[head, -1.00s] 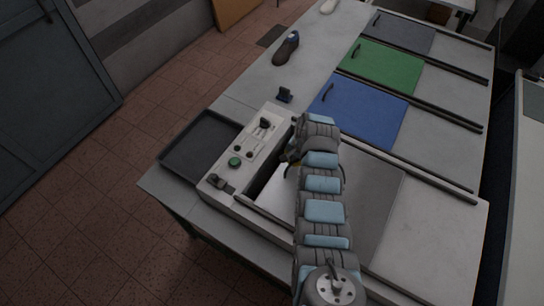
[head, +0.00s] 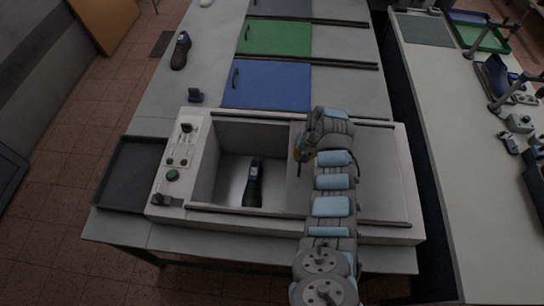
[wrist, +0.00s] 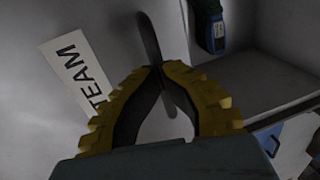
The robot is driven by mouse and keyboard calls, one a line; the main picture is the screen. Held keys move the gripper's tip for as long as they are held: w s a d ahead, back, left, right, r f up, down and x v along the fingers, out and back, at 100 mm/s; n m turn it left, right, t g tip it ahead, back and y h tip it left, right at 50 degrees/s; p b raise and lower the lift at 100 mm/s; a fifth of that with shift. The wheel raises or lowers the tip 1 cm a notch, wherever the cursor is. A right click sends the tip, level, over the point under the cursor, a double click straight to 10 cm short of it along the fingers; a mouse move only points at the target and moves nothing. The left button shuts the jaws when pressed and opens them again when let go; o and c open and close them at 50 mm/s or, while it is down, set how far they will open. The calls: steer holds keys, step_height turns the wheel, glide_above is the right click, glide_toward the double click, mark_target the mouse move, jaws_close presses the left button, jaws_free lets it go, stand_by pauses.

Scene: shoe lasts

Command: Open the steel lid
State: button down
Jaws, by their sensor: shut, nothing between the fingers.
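The steel lid (head: 382,165) is slid to the right on its rails, and the left part of the white box (head: 208,150) is open. In the wrist view the lid (wrist: 100,30) carries a label ending in TEAM and a dark handle (wrist: 150,38). My gripper (head: 302,156) is at the lid's left edge. Its yellow fingers (wrist: 158,70) are closed at the tips, right by the handle, with nothing between them; I cannot tell if they touch it. A dark shoe last with a blue top (head: 252,182) stands inside the box, also in the wrist view (wrist: 211,25).
A control panel with a green button (head: 172,175) is left of the opening. A dark tray (head: 130,175) lies further left. Blue (head: 267,86) and green (head: 275,38) lids lie behind. Another bench (head: 450,130) stands right.

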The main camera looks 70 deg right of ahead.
steer(key=shift+s+d+f, duration=0.1)
steer(key=shift+s+d, duration=0.1)
steer(key=shift+s, duration=0.45)
steer(key=shift+s+d+f, duration=0.1)
steer(key=shift+s+d, duration=0.05)
steer(key=shift+s, duration=0.5)
steer(key=shift+s+d, duration=0.2)
steer(key=shift+s, duration=0.45)
steer(key=c, duration=1.1)
jaws_free()
steer(key=shift+w+r, duration=0.1)
steer(key=shift+d+r, duration=0.1)
steer(key=shift+r, duration=0.45)
step_height(320, 180, up, 11)
steer(key=s, duration=0.2)
steer(key=shift+s+d+f, duration=0.15)
steer(key=shift+d, duration=0.15)
